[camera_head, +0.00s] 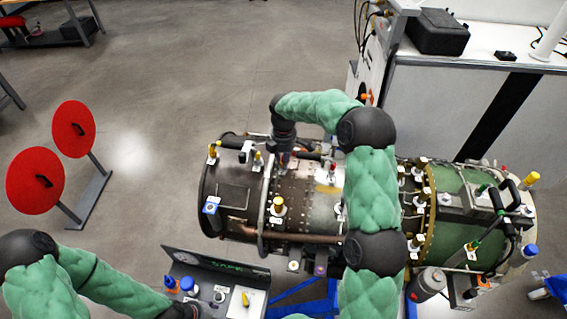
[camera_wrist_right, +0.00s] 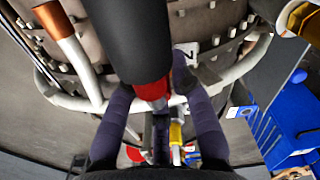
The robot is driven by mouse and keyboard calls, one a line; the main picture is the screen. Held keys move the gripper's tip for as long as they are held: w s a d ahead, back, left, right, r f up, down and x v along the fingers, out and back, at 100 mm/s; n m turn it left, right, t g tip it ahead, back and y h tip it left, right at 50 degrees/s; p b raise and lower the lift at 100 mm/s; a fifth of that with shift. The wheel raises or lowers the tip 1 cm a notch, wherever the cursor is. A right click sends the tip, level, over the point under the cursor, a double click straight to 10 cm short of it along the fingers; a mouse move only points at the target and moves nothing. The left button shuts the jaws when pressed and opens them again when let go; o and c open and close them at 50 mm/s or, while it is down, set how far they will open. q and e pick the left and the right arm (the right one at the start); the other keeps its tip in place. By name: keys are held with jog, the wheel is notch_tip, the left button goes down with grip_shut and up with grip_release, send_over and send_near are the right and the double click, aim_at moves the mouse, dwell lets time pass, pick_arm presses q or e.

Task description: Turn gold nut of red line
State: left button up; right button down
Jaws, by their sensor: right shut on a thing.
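The turbine engine (camera_head: 235,195) lies on its stand, with gold-capped fittings along its casing. My right arm reaches over it, and my right gripper (camera_head: 284,158) points down at the engine's upper side. In the right wrist view, a thick black line with a red end (camera_wrist_right: 153,88) runs between my two dark fingers. They close around its fitting, and the black line hides the fingertips. I cannot make out the gold nut at the grip. A small yellow fitting (camera_wrist_right: 176,134) shows near the right finger.
A tool tray (camera_head: 215,272) with blue-capped bottles stands in front of the engine. A white bench with a black case (camera_head: 438,32) is at the back right. Two red discs on a stand (camera_head: 35,182) are at the left. Pale pipes (camera_wrist_right: 232,74) cross near my right fingers.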

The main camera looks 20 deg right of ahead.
jog(key=shift+m+b, duration=0.6)
jog(key=shift+m, duration=0.9)
jog(key=c, duration=1.3)
grip_release()
notch_tip(320, 180, up, 12)
